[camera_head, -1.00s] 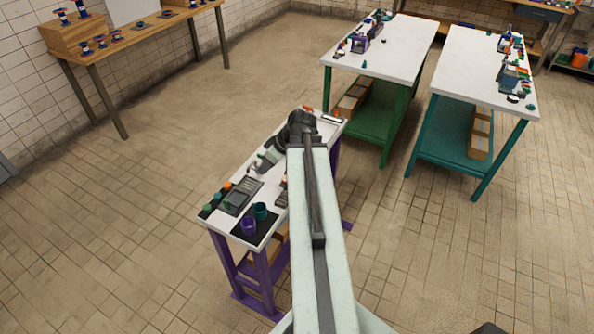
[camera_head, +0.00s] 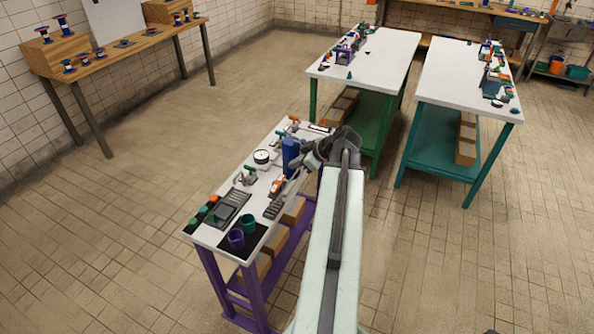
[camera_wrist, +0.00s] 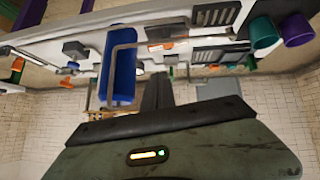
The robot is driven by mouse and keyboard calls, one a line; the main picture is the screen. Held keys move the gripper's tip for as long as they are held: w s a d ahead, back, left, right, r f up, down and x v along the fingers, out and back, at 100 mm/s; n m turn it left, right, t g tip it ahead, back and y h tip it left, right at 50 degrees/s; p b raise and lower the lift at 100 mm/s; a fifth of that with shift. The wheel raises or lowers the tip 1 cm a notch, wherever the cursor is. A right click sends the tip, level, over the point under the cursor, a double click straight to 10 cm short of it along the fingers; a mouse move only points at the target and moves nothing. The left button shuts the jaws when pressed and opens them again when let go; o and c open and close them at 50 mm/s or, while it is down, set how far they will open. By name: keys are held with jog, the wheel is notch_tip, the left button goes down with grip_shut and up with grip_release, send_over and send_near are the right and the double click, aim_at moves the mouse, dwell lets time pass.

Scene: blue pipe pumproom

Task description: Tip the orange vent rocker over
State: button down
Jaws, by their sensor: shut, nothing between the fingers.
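An orange rocker-like part (camera_head: 277,185) sits on a pale base on the purple-legged bench, right of its middle; I take it to be the vent rocker. In the wrist view an orange part (camera_wrist: 167,45), likely the same one, shows above my fingers. My gripper (camera_head: 291,187) reaches over the bench from the right, close to the orange part. Whether they touch, I cannot tell. Its dark fingers (camera_wrist: 158,92) are together and empty in the wrist view. The rocker's exact tilt is too small to read.
Purple (camera_head: 236,239) and teal (camera_head: 249,224) cups stand at the near end. A grey keypad-like panel (camera_head: 231,208) lies nearby. Open floor surrounds the bench.

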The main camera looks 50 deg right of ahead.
jog(key=b, duration=0.4)
send_over(280, 178)
jog(key=s, duration=0.3)
notch_tip(280, 178, down, 5)
notch_tip(280, 178, down, 2)
jog(key=shift+d+f+b, duration=0.15)
jog(key=shift+f+b, duration=0.1)
jog(key=shift+b, duration=0.8)
jog(key=shift+f+b, duration=0.4)
